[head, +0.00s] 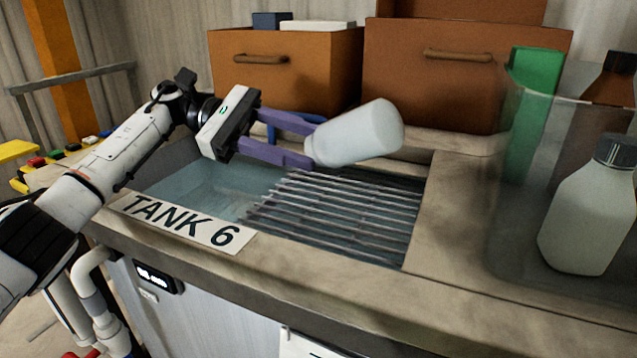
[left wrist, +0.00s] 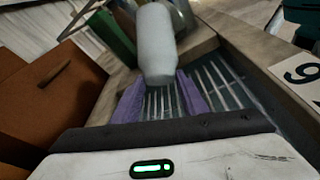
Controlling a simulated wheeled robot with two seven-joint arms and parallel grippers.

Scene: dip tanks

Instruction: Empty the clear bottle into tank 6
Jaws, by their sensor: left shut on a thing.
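The pale, clear bottle (head: 362,131) is held by my left gripper (head: 308,143), whose purple fingers are shut on it. It lies strongly tilted above tank 6, with its narrower end low at the left and its broad end higher at the right. In the left wrist view the bottle (left wrist: 156,42) stands out beyond the fingers (left wrist: 160,98). I see no cap on it, and no stream of liquid can be made out. Tank 6 (head: 195,187) holds bluish liquid, with a metal grating (head: 335,217) over its right part. My right gripper is not in view.
A clear bin (head: 510,235) at the right holds a dark-capped pale bottle (head: 590,210), a brown bottle (head: 603,115) and a green container (head: 532,105). Orange-brown boxes (head: 285,75) stand behind the tank. The label plate (head: 185,221) is on the front rim.

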